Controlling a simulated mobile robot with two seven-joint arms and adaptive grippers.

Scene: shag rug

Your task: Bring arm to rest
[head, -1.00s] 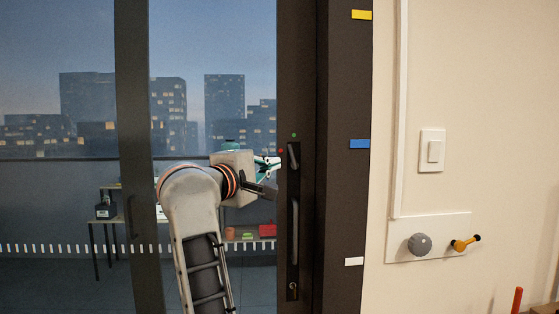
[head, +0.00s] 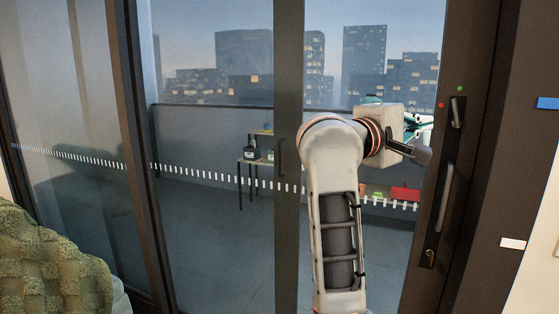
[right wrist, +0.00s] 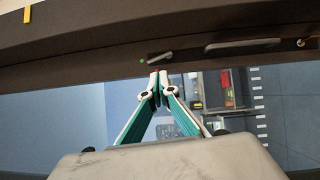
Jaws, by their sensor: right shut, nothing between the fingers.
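My right arm rises in the middle of the head view and bends toward the door frame on the right. Its right gripper (head: 428,126) has white and teal fingers, partly hidden behind the wrist. In the right wrist view the right gripper (right wrist: 159,77) has its fingertips together, with nothing between them. The tips appear just below the door's lock lever (right wrist: 161,57) in that picture; I cannot tell the gap. The lever also shows in the head view (head: 457,112), right of the gripper. My left gripper is not in view.
A glass sliding door (head: 220,220) with dark frames fills most of the head view. A long pull handle (head: 446,198) is below the lever. A green knitted piece (head: 45,265) stands at lower left. Beyond the glass are a small table (head: 252,162) and a red box (head: 405,194).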

